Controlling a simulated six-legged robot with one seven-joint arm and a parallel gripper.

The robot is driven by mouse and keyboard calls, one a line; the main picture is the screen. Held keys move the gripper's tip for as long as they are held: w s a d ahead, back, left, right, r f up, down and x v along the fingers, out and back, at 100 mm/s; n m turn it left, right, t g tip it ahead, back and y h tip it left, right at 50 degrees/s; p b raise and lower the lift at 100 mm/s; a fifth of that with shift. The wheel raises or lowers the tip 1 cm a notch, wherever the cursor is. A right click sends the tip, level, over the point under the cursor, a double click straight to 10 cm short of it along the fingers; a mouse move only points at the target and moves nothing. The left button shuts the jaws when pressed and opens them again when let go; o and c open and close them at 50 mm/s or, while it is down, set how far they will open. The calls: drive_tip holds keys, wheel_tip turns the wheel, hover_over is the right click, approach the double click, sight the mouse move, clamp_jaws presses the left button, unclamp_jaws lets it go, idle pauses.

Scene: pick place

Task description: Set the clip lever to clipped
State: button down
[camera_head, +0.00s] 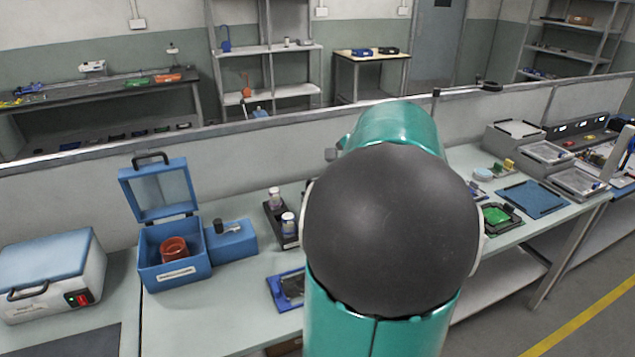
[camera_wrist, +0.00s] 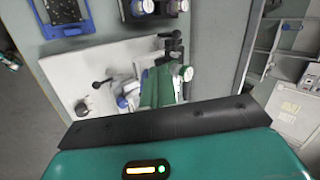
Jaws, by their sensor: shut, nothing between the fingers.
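A pale board (camera_wrist: 95,108) lies on the bench in the wrist view. It carries a dark round knob (camera_wrist: 82,104), a small black ball-ended lever (camera_wrist: 99,83) and a green and black fixture (camera_wrist: 160,86). A blue part (camera_wrist: 122,101) shows at the fixture's left. I cannot tell for sure which part is the clip lever, or its setting. My gripper's teal and black housing (camera_wrist: 165,126) fills the bottom of the wrist view, in front of the fixture. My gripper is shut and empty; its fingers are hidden. In the head view my arm hides this area.
A black rack (camera_head: 279,224) with white-capped bottles stands beside a blue-framed tray (camera_head: 287,289). An open blue box (camera_head: 172,252) holds a red cup. More trays, including a blue one (camera_head: 533,199), lie on the bench right of my arm.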

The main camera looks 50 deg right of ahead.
drive_tip(key=w+r+x, duration=0.1)
drive_tip(key=x, duration=1.2)
drive_tip(key=shift+w+d+r, duration=0.25)
drive_tip(key=shift+w+d, duration=0.1)
drive_tip(key=shift+w, duration=0.15)
